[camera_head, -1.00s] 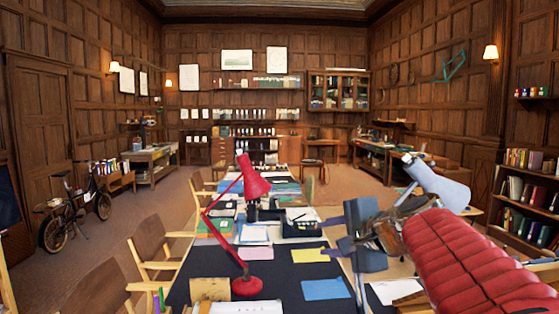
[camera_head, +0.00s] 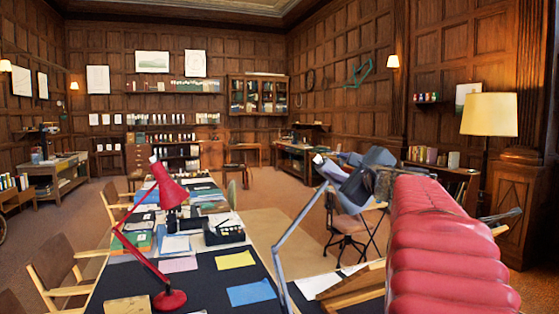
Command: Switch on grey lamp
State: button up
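The grey lamp (camera_head: 293,226) stands on the dark desk right of centre, its thin jointed arm rising to the right. Its pale head (camera_head: 329,168) is beside my gripper, and the gripper hides part of it. I cannot tell whether they touch or whether the lamp is lit. My gripper (camera_head: 360,178) is blue-grey, at the end of my red padded arm. It overlaps the lamp head in the picture, and its fingers are too crowded together to show whether they are open. The lamp's switch cannot be made out.
A red lamp (camera_head: 168,192) stands on the desk (camera_head: 215,285) to the left, among papers and a black tray (camera_head: 224,234). Wooden chairs line the desk's left side. A swivel chair (camera_head: 347,225) is behind the gripper. A yellow-shaded floor lamp (camera_head: 489,115) stands at right.

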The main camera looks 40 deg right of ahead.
aim_at(317, 160)
jog(key=shift+x, duration=6.95)
jog(key=shift+f, duration=0.1)
grip_shut()
